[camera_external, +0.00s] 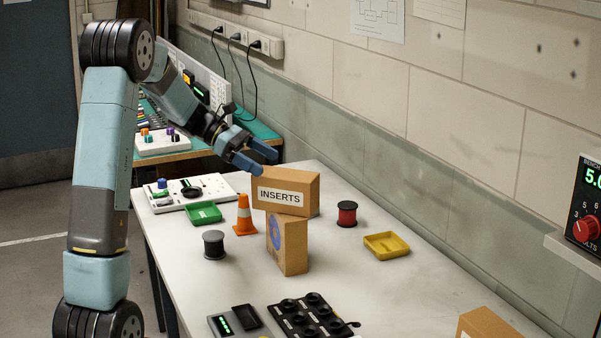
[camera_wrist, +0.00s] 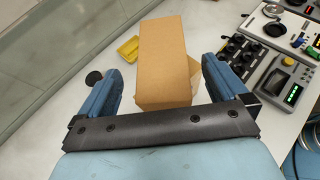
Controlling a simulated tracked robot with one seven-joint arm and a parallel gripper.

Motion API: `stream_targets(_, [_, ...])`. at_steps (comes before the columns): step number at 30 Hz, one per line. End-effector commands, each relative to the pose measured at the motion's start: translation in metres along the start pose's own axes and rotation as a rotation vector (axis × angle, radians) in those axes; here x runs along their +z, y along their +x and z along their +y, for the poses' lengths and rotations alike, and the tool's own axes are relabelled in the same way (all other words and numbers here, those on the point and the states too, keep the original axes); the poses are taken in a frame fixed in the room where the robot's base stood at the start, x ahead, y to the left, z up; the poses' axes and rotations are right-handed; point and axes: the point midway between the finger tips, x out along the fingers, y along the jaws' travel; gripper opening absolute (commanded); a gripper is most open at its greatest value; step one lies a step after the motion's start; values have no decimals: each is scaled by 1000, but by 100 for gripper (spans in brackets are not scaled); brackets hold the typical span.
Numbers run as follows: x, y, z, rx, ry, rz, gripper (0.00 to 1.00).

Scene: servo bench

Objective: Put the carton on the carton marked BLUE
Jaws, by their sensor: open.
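The brown carton (camera_external: 286,190) labelled INSERTS lies across the top of a second, upright brown carton (camera_external: 292,247) bearing a round blue mark. The INSERTS carton overhangs it to the left and seems to rest on it. My gripper (camera_external: 264,161) is open, its blue fingers just above and behind the upper carton. In the wrist view the upper carton (camera_wrist: 163,58) shows between the two spread fingers, with visible gaps on both sides. Part of the lower carton (camera_wrist: 194,75) shows at its right; the rest is hidden. I cannot read a word on the blue mark.
An orange cone (camera_external: 244,216) and a grey spool (camera_external: 214,245) stand left of the stack. A green tray (camera_external: 204,213) is behind them. A red spool (camera_external: 347,214) and a yellow tray (camera_external: 387,246) are right. Another carton (camera_external: 486,326) and a black holder (camera_external: 311,318) are in front.

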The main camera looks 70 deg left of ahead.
Motion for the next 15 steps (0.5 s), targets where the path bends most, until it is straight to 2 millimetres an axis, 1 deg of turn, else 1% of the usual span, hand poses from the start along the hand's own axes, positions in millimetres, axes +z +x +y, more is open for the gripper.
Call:
stream_targets(1, [0,-11,1,4,0,1,100])
stream_targets(6, [0,-42,0,2,-1,0,100])
stream_targets(10, [0,-58,0,0,-1,0,100])
stream_targets(15, [0,-70,0,0,-1,0,100])
